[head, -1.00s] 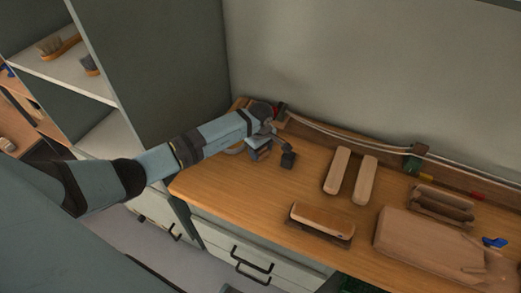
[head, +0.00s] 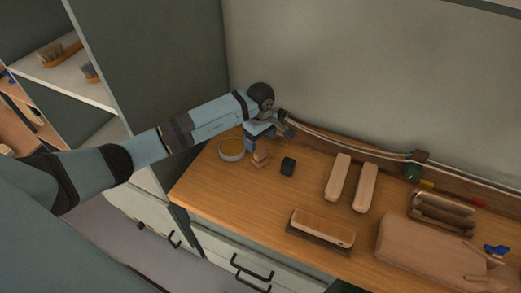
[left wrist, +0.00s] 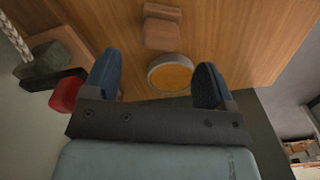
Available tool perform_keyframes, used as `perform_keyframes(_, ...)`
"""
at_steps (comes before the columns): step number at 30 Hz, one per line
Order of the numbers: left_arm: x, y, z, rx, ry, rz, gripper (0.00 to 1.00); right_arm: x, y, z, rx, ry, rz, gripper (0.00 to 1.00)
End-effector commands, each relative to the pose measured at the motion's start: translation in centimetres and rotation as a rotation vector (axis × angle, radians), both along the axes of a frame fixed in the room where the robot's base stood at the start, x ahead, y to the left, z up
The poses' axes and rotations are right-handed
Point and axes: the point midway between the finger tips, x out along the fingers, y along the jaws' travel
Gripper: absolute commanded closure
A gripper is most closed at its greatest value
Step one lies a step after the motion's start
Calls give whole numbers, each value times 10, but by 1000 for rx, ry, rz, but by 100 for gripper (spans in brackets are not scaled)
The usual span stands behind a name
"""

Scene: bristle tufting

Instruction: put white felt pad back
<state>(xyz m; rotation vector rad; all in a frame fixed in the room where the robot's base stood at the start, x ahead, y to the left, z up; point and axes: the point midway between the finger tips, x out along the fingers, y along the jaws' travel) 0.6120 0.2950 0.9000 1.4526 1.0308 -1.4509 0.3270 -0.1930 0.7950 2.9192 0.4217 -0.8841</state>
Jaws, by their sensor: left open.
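I cannot make out a white felt pad in either view. My left gripper (head: 267,138) is open over the far left corner of the bench, close to the back rail. In the left wrist view its two blue fingers (left wrist: 158,64) stand wide apart with nothing held between them. A round bowl with amber contents (head: 232,148) is left of the gripper in the head view. It also shows in the left wrist view (left wrist: 171,74), seen between the fingers. A small wooden block (head: 260,159) lies just in front of the gripper. My right gripper is out of view.
A dark block (head: 288,166) sits right of the wooden block. Two pale wooden bars (head: 351,184), a wooden brush (head: 322,228) and a large wooden board (head: 425,248) occupy the right. A cable runs along the back rail. The bench's front left is clear.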

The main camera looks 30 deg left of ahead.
Motion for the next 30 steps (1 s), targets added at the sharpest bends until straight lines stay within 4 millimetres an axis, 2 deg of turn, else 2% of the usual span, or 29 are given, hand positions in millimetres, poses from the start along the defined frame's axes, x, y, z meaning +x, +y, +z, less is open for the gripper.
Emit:
perform_keyframes(3, 1, 0, 17, 1, -1, 0, 22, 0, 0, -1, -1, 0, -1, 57)
perform_keyframes(7, 0, 0, 27, 0, 0, 0, 22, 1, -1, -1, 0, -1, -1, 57)
perform_keyframes(24, -1, -1, 30, -5, 2, 1, 22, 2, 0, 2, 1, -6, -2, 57)
perform_keyframes(26, -3, -6, 27, -27, 3, 5, 22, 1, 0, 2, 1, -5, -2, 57)
perform_keyframes(28, -11, -22, 22, -96, 11, 19, 22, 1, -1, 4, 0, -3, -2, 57)
perform_keyframes(30, -25, -49, 15, -221, 31, 54, 22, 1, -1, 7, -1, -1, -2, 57)
